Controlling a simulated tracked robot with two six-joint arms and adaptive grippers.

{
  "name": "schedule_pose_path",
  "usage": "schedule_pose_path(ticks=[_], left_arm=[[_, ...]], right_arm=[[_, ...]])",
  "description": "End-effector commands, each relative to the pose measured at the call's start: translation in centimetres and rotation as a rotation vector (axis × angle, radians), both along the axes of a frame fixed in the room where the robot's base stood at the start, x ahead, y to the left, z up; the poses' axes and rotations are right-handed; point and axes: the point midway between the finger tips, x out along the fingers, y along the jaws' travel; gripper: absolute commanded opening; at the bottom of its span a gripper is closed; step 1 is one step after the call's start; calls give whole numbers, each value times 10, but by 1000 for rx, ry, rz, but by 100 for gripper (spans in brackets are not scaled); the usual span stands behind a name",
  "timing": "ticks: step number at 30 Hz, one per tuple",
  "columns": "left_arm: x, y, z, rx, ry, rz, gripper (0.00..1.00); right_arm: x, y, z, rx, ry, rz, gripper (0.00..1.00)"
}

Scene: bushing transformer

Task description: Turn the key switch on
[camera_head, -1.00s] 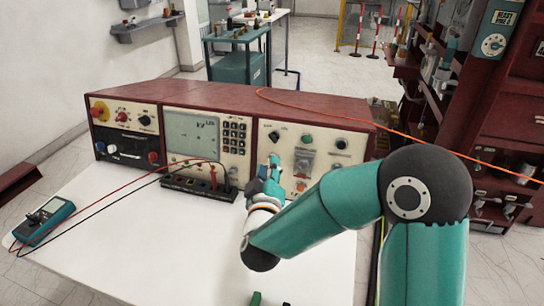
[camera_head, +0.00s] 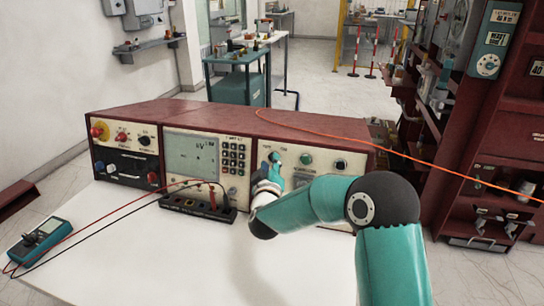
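The dark-red control console (camera_head: 190,115) stands on the white table, with three front panels. The right panel (camera_head: 325,164) carries a dark switch (camera_head: 275,156) at its upper left, a green round button (camera_head: 306,159) in the middle and a dark knob (camera_head: 341,164) at the right. I cannot make out a key at this size. My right gripper (camera_head: 274,167) is at the upper-left switch, its fingertips overlapping it. Whether the fingers touch it or are closed on it is unclear. My forearm hides the lower part of this panel. My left gripper is out of view.
A black terminal block (camera_head: 197,206) with red and black leads sits before the console. The leads run to a teal multimeter (camera_head: 42,238) at the left. An orange cable (camera_head: 400,154) crosses the console top. The table's front middle is clear.

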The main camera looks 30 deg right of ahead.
Motion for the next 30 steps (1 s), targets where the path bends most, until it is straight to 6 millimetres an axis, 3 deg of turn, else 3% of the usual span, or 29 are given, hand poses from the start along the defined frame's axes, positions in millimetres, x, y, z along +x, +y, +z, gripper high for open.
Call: schedule_pose_path(ticks=[7, 18, 24, 30], left_arm=[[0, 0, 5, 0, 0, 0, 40], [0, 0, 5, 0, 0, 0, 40], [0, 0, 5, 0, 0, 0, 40], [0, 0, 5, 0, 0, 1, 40]], right_arm=[[23, -17, 0, 0, 0, 0, 32], [27, -19, 0, 0, -1, 1, 32], [27, -19, 0, 0, -1, 1, 0], [26, -24, 0, 0, 1, -1, 0]])
